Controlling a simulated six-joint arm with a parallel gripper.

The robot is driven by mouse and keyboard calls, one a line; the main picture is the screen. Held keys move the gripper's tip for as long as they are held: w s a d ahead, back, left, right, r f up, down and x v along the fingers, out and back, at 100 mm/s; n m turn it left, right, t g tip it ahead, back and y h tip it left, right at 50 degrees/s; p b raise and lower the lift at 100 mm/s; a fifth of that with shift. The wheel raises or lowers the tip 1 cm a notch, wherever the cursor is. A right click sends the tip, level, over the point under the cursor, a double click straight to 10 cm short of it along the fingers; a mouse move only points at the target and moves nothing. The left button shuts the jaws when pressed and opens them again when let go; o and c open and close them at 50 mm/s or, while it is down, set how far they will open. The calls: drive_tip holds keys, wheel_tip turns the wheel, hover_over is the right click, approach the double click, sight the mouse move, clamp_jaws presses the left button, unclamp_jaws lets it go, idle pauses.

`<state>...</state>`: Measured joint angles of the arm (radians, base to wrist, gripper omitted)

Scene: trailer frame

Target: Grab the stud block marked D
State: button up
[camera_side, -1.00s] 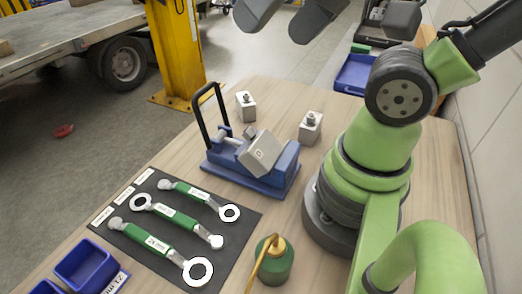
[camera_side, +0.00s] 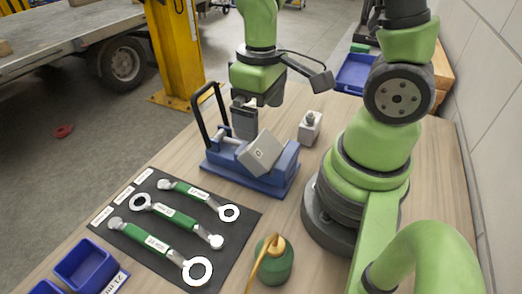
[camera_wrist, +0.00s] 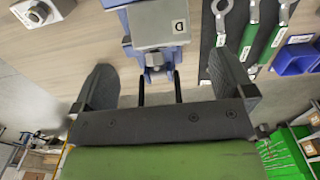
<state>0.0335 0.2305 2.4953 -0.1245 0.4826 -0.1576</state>
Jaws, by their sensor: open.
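The grey stud block marked D (camera_side: 261,153) rests tilted in the blue vise-like fixture (camera_side: 232,172) on the wooden table. In the wrist view the block (camera_wrist: 158,24) shows its D label near the top, just beyond my fingertips. My gripper (camera_side: 243,125) is above and behind the fixture in the side view, pointing down. In the wrist view my gripper (camera_wrist: 163,82) has its two dark fingers wide apart with nothing between them. The block is not between the fingers.
Another stud block (camera_side: 310,128) stands behind the fixture; it may be the one at the wrist view's upper left (camera_wrist: 42,12). The fixture has a tall black handle (camera_side: 207,108). Green wrenches lie on a black mat (camera_side: 235,250).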

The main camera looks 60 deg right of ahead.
sight(261, 142)
drive_tip(key=shift+f, duration=4.3)
drive_tip(key=c, duration=1.1)
drive_tip(key=shift+r, duration=0.1)
